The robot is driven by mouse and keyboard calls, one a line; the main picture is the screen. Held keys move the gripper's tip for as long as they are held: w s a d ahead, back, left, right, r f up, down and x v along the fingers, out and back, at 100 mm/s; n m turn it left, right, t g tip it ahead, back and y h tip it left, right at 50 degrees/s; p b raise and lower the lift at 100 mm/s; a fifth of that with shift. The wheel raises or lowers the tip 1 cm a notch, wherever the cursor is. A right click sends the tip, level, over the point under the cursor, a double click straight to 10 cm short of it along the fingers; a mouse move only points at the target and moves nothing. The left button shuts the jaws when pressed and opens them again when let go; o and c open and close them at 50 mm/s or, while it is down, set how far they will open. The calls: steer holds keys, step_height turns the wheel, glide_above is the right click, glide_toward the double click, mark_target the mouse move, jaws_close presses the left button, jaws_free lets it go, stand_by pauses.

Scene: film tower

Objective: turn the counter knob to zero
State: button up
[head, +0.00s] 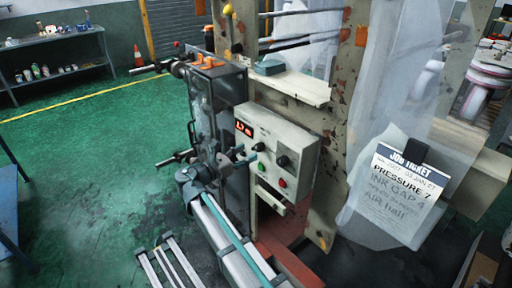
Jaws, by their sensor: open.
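A beige control panel (290,140) stands on the press in the middle of the head view. It has a small red-lit display (245,129) whose digits are too small to read surely. A round black knob (283,161) shows clearly on the panel's right side. A second small dark knob (259,147) sits to its left, partly crowded by my gripper. I cannot tell by a label which is the counter knob. My gripper (245,157) is open in front of the panel's left part, left of the black knob. Whether it touches anything is unclear.
A green button (261,167) and a red button (282,183) lie below the knobs. Machine rods and a dark frame (220,90) crowd the panel's left. A job ticket (405,185) hangs at right, reading "PRESSURE 7". Open green floor (90,150) lies at left.

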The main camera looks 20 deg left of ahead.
mark_target(256, 148)
steer(key=shift+p+x, duration=0.35)
steer(key=shift+x, duration=2.2)
jaws_close()
